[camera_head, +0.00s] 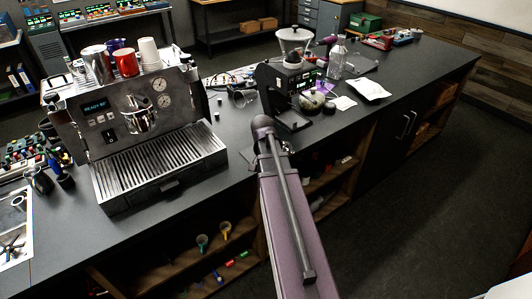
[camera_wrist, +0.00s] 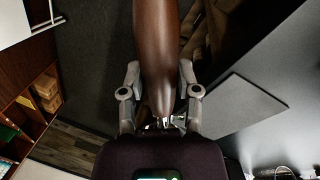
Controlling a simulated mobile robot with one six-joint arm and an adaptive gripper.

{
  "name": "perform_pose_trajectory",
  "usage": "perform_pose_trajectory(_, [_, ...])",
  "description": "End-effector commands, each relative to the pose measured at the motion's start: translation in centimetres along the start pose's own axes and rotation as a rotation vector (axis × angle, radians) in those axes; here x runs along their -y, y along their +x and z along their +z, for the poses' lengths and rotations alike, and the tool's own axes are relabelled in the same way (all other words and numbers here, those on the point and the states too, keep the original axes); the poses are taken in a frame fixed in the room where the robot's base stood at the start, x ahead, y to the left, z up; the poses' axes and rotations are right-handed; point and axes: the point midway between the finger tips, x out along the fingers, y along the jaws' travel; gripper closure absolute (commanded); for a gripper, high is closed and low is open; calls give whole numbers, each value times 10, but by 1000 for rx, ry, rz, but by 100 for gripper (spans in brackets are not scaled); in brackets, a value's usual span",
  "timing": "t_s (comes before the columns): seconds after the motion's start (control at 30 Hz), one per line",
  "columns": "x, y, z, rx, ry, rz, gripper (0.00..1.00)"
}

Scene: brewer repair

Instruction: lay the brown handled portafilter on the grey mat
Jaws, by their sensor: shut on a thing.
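The brown handle of the portafilter (camera_wrist: 157,40) runs down the middle of the wrist view, between the two fingers of my gripper (camera_wrist: 160,75). My gripper is shut on it. A small bright metal part shows at the lower end of the handle; the rest of the portafilter is hidden or out of view. A flat grey rectangle, which looks like the grey mat (camera_wrist: 240,105), lies on the dark counter to the right of my gripper in the wrist view. The portafilter is apart from it in the picture. In the head view, I cannot make out my gripper, the portafilter or the mat.
The espresso machine (camera_head: 140,125) stands left on the dark counter (camera_head: 190,215), with cups on top. A black grinder (camera_head: 285,90) stands beyond my arm, near a glass jug and white papers. Open shelves (camera_head: 335,180) lie below the counter edge.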

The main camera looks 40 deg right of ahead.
Motion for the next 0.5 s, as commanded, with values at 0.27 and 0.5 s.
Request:
perform_pose_trajectory(0.27, [6,0,-8,-1,-2,0,100])
perform_pose_trajectory(0.5, [27,-1,-38,-1,-2,0,100])
